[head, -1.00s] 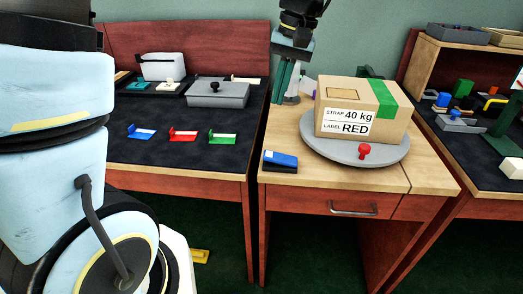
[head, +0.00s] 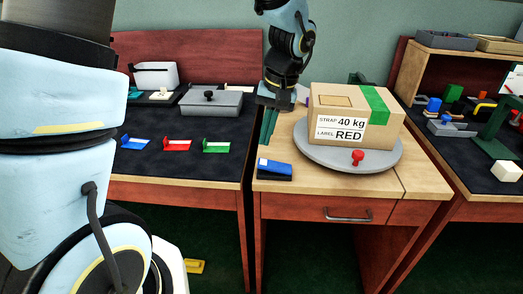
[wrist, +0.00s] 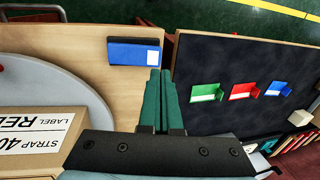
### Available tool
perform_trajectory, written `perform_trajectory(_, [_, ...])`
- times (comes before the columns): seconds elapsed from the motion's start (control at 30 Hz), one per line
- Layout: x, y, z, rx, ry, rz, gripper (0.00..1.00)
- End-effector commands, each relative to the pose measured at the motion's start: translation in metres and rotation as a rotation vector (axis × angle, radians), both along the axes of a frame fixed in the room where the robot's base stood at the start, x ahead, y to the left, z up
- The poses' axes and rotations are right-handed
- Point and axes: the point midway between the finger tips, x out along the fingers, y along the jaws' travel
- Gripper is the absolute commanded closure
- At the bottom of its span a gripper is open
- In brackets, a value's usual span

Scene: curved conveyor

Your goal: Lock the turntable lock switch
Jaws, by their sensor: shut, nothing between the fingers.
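The turntable lock switch appears to be the low blue block (head: 275,170) with a dark base and a white patch, at the front left corner of the wooden table. It also shows in the wrist view (wrist: 128,52), with the white patch at its right end. The grey round turntable (head: 312,153) stands to its right with a red knob (head: 357,156) at its front edge. My gripper (head: 268,143) is shut and empty, its teal fingers pointing down above the table behind the switch. In the wrist view the fingertips (wrist: 161,72) show close to the switch's white end, apparently not touching.
A cardboard box (head: 326,101) labelled "STRAP 40 kg, LABEL RED" sits on the turntable. On the dark bench to the left lie blue (head: 134,142), red (head: 177,145) and green (head: 217,146) label pieces. A shelf bench (head: 460,170) with parts stands at the right.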

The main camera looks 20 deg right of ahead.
Motion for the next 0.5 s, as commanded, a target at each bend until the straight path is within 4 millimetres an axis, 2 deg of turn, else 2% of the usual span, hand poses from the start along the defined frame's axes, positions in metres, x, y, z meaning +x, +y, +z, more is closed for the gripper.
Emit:
perform_trajectory(0.03, [0.000, 0.003, -0.011, 0.003, 0.004, 0.000, 1.00])
perform_trajectory(0.2, [0.002, 0.008, -0.035, 0.003, 0.003, 0.000, 1.00])
perform_trajectory(0.33, [0.003, 0.009, -0.045, 0.002, 0.002, -0.001, 1.00])
perform_trajectory(0.5, [0.004, 0.010, -0.050, -0.001, 0.000, 0.000, 1.00])
